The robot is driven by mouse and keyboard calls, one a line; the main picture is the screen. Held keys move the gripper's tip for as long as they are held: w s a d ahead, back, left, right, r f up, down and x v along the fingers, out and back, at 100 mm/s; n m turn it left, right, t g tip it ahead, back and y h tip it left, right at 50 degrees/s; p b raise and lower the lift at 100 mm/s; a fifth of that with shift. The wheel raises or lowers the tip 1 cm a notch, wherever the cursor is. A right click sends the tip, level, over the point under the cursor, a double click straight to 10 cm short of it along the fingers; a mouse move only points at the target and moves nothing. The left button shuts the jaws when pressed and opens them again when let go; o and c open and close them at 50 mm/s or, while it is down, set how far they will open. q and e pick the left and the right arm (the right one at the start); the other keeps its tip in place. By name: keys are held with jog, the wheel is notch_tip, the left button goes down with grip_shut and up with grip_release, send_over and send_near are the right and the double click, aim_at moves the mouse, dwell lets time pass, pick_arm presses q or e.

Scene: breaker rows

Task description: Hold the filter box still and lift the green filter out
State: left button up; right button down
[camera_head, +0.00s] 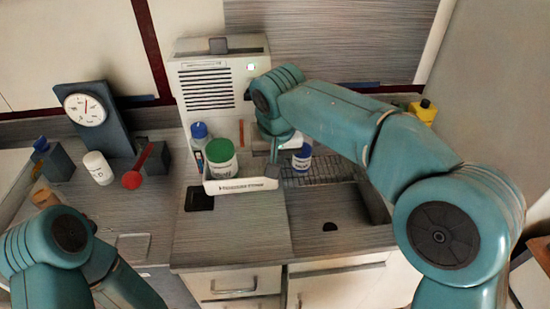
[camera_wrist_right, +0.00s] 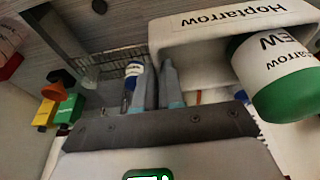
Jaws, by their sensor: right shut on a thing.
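A white open box (camera_head: 240,185) with a printed front label stands on the counter below the grey vented unit; I take it as the filter box. It also shows in the right wrist view (camera_wrist_right: 165,33). Inside it is a white container with a green lid (camera_head: 221,157), seen large in the right wrist view (camera_wrist_right: 277,70); I cannot tell whether this is the green filter. My right gripper (camera_head: 273,160) is shut on the box's right side wall. Its fingers show in the right wrist view (camera_wrist_right: 157,85). My left gripper is out of view; only its arm shows at lower left.
A blue-capped bottle (camera_head: 200,136) stands by the green-lidded container. A blue-and-white jar (camera_head: 302,158) stands right of the box by a wire rack (camera_head: 325,169). A dial gauge (camera_head: 85,110), white jar (camera_head: 98,168) and red-ended tool (camera_head: 133,179) are left. The front counter is mostly clear.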

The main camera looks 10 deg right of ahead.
jog(key=shift+f+b, duration=7.2)
jog(key=shift+f, duration=2.2)
jog(key=shift+s+a+f, duration=0.1)
jog(key=shift+f, duration=0.3)
